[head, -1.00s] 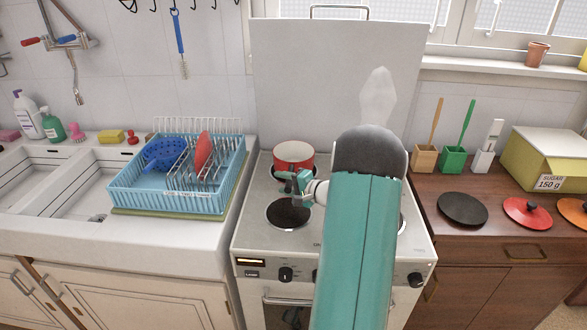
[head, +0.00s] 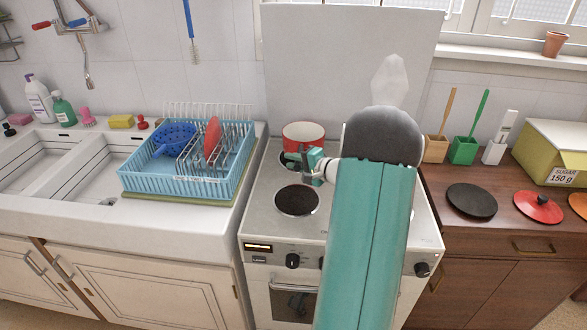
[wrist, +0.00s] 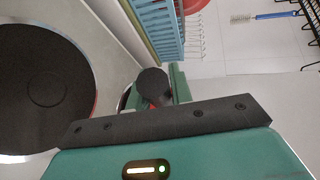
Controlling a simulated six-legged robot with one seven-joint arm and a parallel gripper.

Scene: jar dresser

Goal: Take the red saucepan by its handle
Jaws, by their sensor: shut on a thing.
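The red saucepan (head: 303,145), with a white inside, is over the back left of the stove in the head view. It looks upright, and just above the hob rather than resting on it. My gripper (head: 304,164) is at the saucepan's near side, shut on its dark handle. The handle's round dark end (wrist: 152,84) shows in the wrist view between my fingers. The rest of the pan is mostly hidden there, with a little red showing beside the handle.
The white stove (head: 262,222) has a dark front left burner (head: 297,200). A blue dish rack (head: 175,186) stands left by the sink. A wooden counter at right holds a black lid (head: 471,201), a red lid (head: 537,207) and a yellow sugar box (head: 558,155).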

